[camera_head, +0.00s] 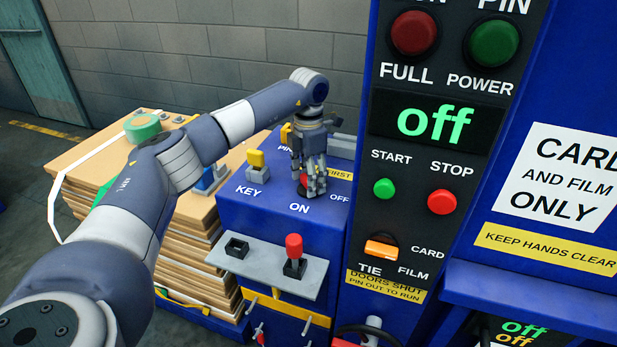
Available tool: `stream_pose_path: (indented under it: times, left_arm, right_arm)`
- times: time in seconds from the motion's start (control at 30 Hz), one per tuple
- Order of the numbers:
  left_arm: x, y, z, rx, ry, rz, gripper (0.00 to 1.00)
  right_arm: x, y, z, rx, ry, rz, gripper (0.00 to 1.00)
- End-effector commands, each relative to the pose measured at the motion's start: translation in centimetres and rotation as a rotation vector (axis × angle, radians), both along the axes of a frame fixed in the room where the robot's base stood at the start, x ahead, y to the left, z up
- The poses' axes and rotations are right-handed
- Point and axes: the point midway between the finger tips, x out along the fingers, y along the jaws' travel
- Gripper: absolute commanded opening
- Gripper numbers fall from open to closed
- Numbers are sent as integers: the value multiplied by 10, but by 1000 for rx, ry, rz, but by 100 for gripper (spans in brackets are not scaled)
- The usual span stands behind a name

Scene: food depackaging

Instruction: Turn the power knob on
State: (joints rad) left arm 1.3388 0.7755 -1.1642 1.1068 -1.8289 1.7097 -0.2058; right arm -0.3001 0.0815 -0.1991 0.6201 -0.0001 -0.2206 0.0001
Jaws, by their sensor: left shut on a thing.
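The power knob (303,183) sits on the top of the blue cabinet, by the words ON and OFF. Only a small red and dark part of it shows between my fingers. My left gripper (313,190) points down from above and is shut around the knob, hiding most of it. The knob's exact angle cannot be told. The display (435,122) on the black panel reads "off" in green. My right gripper is not in view.
A yellow key piece (256,159) stands left of the knob above the word KEY. A red-topped lever (294,248) stands on a grey plate (262,264) in front. The tall black panel (400,210) with buttons rises close on the right. Stacked cardboard (190,255) is at left.

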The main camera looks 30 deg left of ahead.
Motion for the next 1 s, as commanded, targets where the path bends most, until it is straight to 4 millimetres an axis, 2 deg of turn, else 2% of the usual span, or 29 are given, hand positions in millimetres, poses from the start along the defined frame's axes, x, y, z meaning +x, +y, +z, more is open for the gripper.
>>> stream_pose_path:
  times: [0.6, 1.0]
  left_arm:
    - [0, 0, -1, 1, 1, -570, 33]
    - [0, 0, -1, 1, 1, -805, 33]
  right_arm:
    - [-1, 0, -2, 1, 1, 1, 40]
    - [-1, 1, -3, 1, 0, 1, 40]
